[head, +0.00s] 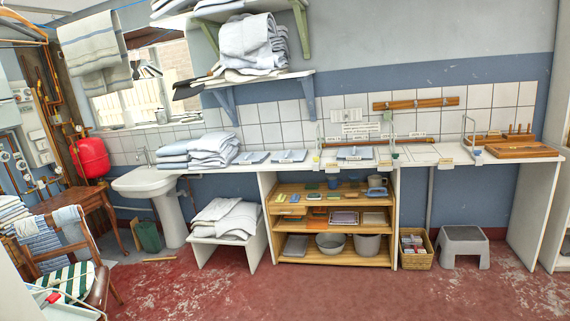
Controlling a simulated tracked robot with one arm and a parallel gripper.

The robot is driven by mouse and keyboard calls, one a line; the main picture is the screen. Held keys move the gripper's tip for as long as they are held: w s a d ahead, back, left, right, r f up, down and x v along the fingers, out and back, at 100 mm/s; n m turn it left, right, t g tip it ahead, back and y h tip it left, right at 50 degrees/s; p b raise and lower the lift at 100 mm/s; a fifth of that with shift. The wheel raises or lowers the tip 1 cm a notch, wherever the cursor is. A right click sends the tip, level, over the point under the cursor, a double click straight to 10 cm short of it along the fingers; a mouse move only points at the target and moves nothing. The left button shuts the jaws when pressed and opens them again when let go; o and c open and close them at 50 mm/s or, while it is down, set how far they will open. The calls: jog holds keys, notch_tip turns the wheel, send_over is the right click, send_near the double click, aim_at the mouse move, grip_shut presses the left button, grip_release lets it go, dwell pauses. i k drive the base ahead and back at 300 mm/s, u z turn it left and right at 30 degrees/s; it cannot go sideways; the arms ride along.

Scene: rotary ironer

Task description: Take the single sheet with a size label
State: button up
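Flat folded pieces lie singly on the long white counter (455,157): a grey-blue one (252,157) right of the stacks, another (290,156) beside it with a small pale mark on top, and a third (355,153) near the middle among small cards. At this distance I cannot read any label or tell which piece carries a size label. Two stacks of folded linen, a lower one (173,156) and a taller one (213,150), stand at the counter's left end. My gripper is not in view.
A white sink (147,181) stands left of the counter. Below are a linen-topped bench (228,216), wooden shelves (330,262), a basket (415,250) and a grey step stool (464,246). A chair (75,245) is at left. The red floor (330,295) in front is mostly clear.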

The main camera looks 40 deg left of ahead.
aim_at(251, 158)
jog(key=u, duration=1.1)
jog(key=i, duration=3.95)
jog(key=u, duration=0.15)
jog(key=i, duration=1.2)
jog(key=u, duration=0.2)
